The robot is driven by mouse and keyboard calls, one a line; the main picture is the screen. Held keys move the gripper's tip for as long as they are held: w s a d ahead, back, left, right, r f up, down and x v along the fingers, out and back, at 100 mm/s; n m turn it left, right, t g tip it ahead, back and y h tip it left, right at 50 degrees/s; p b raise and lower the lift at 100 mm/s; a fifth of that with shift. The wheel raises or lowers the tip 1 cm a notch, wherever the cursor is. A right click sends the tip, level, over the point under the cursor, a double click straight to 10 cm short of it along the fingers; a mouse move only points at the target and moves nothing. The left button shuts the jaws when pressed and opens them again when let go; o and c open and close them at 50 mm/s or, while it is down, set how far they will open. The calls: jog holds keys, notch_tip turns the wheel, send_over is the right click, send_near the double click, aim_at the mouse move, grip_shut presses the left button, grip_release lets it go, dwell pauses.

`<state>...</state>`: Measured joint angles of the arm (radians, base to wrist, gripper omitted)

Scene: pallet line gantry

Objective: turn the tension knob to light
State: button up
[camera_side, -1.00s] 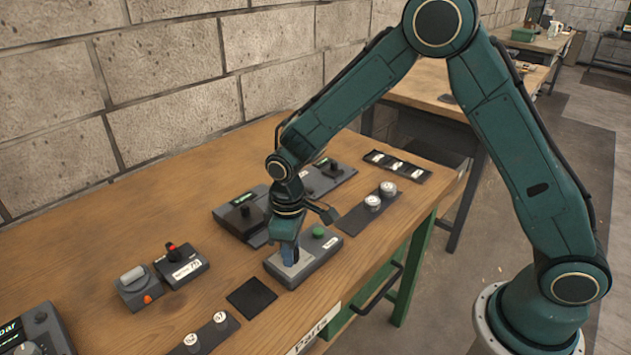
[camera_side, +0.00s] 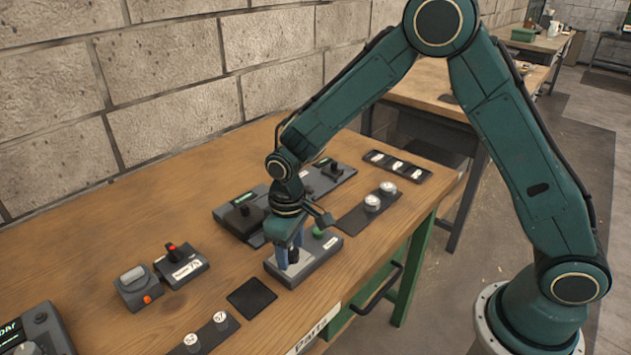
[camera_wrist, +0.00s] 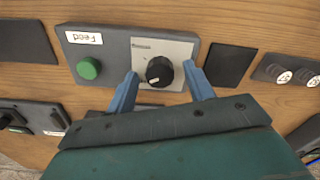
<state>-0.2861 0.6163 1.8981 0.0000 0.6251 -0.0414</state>
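A black round knob (camera_wrist: 159,71) sits on a pale plate (camera_wrist: 173,47) on a grey box (camera_wrist: 98,53) with a green button (camera_wrist: 88,68) and a label reading "Feed". A white mark on the knob points to the lower left in the wrist view. The plate's print is too small to read. My gripper (camera_wrist: 161,76) is open, its two blue fingers on either side of the knob with gaps visible. In the side view my gripper (camera_side: 290,250) is low over the same box (camera_side: 320,262), with the dark knob (camera_side: 293,256) partly between the fingers.
Two dark units with black knobs (camera_side: 243,212) (camera_side: 332,170) stand behind the box. A dark square pad (camera_side: 251,298) lies beside it. Strips with round silver pieces (camera_side: 372,203) (camera_side: 220,318) lie near the front edge. A red-topped switch box (camera_side: 182,266) stands left.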

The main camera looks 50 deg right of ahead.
aim_at(291, 251)
dwell(0.3)
notch_tip(291, 251, up, 14)
dwell(0.8)
jog(key=shift+f, duration=0.1)
jog(key=s+d+r+m+t, duration=0.2)
jog(key=s+d+r+t, duration=0.1)
jog(key=s+d+r, duration=0.65)
jog(key=s+d+m+t, duration=0.1)
jog(key=s+d+t, duration=0.1)
jog(key=s, duration=1.3)
jog(key=shift+s+d+r+m+t, duration=0.15)
jog(key=shift+d+r+m+t, duration=0.15)
jog(key=shift+d+m, duration=0.15)
